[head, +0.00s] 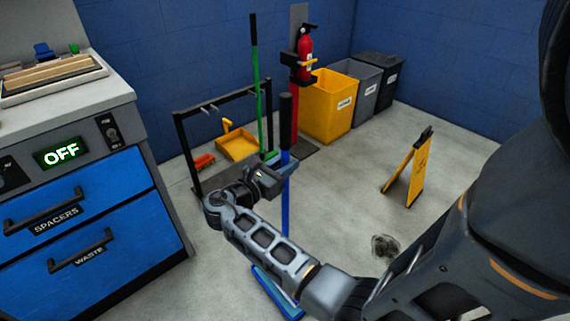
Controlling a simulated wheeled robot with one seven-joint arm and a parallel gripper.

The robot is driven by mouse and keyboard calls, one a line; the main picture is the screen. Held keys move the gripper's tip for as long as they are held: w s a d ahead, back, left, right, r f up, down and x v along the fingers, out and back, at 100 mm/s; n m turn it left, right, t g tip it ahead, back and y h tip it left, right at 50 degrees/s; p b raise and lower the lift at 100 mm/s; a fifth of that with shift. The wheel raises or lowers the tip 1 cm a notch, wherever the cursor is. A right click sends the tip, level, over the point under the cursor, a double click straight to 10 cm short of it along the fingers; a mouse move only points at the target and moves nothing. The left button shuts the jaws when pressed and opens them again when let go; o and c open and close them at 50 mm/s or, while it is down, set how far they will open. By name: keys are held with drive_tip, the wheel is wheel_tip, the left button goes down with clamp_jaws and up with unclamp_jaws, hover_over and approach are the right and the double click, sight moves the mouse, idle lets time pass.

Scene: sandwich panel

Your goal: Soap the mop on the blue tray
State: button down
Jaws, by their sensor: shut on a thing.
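My gripper (277,177) is shut on a blue pole (285,215) with a black top grip, which stands close to upright; I take it for the mop's handle. My forearm hides the lower part of the pole. A flat blue piece (272,292) shows low on the floor beyond my forearm. I cannot tell whether it is the mop's head, the blue tray, or both. No soap is clearly visible.
A black rack (182,150) with a yellow dustpan (237,144) and a green-handled tool (256,90) stands behind. Bins (330,105) line the back wall. A blue-drawer cabinet (90,225) is left.

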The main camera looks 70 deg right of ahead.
sight(281, 141)
drive_tip(key=shift+f, duration=0.6)
idle(1.6)
wheel_tip(281, 141, up, 9)
drive_tip(key=p, duration=1)
drive_tip(key=shift+r, duration=0.1)
drive_tip(key=shift+w, duration=0.1)
idle(1.0)
